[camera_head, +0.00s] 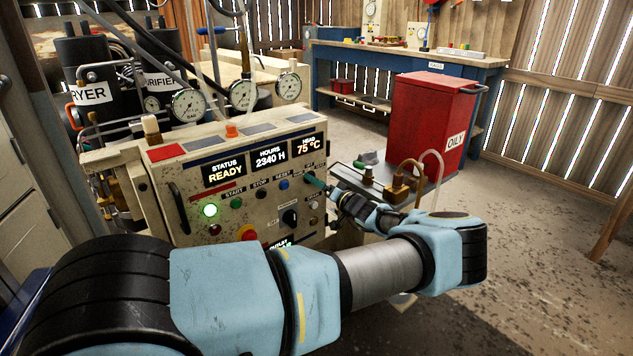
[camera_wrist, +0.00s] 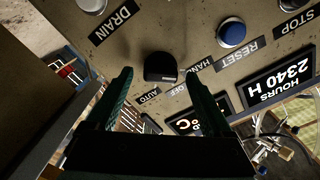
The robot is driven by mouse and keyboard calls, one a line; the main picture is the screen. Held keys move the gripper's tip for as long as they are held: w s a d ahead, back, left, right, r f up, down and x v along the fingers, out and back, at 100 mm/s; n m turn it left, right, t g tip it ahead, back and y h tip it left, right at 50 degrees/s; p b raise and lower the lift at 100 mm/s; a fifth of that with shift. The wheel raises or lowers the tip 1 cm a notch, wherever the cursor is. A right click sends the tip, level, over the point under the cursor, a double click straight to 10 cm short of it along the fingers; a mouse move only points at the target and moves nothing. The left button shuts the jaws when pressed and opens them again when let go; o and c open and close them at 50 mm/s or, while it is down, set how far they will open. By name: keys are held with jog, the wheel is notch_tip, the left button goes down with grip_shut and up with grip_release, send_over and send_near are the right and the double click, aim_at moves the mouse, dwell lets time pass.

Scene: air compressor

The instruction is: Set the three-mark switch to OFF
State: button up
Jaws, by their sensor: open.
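The three-mark switch is a black knob (camera_wrist: 160,67) on the beige panel, with AUTO, OFF and HAND labels around its lower and right side in the wrist view. A small pale mark shows on the knob's lower right edge, roughly toward OFF; its exact setting is hard to tell. My gripper (camera_wrist: 162,80) is open, its two dark green fingers on either side of the knob, with gaps and no clear contact. In the head view my gripper (camera_head: 318,184) is at the panel's upper right and hides the knob.
A blue RESET button (camera_wrist: 232,33) is close to the right finger, and a DRAIN label (camera_wrist: 111,25) is above left. Another black selector (camera_head: 289,216) and a red button (camera_head: 246,233) are lower on the panel. A red OILY bin (camera_head: 430,120) stands behind right.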

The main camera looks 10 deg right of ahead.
jog(key=shift+w+a, duration=0.2)
jog(key=shift+w, duration=0.25)
grip_shut()
dwell(0.5)
